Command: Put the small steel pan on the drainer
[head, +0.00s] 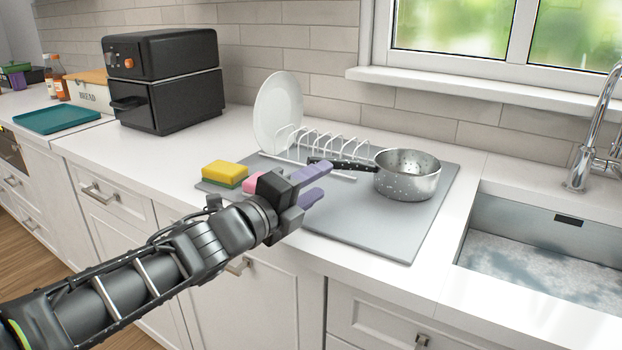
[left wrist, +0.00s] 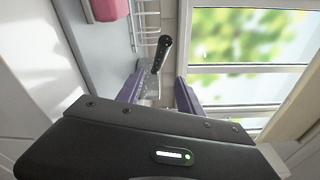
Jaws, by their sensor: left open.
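The small steel pan (head: 407,177) stands upright on the right part of the grey drainer mat (head: 385,235). Its black handle (head: 340,165) points left, toward the white wire rack (head: 325,140). My left gripper (head: 325,180) is open and empty, with its purple fingers just short of the handle on the near side. In the left wrist view, the handle (left wrist: 162,55) shows ahead of the fingers, and part of the pan shows between them. The fingers do not appear to touch the pan. My right gripper is not in view.
A white plate (head: 278,110) stands in the rack's left end. A yellow and green sponge (head: 225,173) and a pink item (head: 252,182) lie at the mat's left side. The sink (head: 540,260) and tap (head: 590,130) are right. A black appliance (head: 165,80) stands left.

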